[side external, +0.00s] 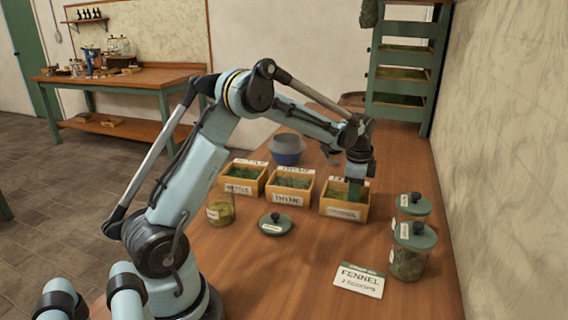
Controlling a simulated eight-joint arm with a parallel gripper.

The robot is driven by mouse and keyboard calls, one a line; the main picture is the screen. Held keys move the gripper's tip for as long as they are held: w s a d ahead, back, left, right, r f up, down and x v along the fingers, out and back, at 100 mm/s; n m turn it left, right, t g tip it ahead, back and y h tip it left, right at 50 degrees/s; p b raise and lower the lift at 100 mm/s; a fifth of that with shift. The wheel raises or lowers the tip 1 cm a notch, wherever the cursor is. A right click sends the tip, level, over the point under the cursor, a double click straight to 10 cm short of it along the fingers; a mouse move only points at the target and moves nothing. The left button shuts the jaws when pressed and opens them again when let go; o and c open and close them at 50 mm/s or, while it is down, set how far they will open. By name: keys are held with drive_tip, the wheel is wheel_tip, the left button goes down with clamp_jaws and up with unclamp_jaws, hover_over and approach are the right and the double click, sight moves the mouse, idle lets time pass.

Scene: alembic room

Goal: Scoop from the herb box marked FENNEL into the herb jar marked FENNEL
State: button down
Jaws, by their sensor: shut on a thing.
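Three wooden herb boxes stand in a row: one marked NETTLE (238,189), one marked THYME (288,199) and a right-hand box (343,212) whose front label is too small to read. All hold green herbs. My gripper (356,180) points down over the right-hand box. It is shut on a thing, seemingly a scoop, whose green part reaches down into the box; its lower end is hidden. An open glass jar (220,210) with some herb in it stands left, its label not readable. A loose dark lid (275,225) lies beside it.
A card (360,281) reading FENNEL, 2 scoops lies at the front. Two lidded jars (412,250) (412,207) stand at the right. A blue-grey bowl (287,150) sits behind the boxes. The table's (300,270) front middle is clear; a wall borders its right.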

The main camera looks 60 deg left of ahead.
idle(0.4)
drive_tip(key=shift+w+d, duration=0.8)
drive_tip(key=shift+w, duration=0.1)
drive_tip(key=shift+r, duration=0.1)
wheel_tip(320, 180, up, 8)
idle(0.8)
drive_tip(key=shift+r, duration=0.15)
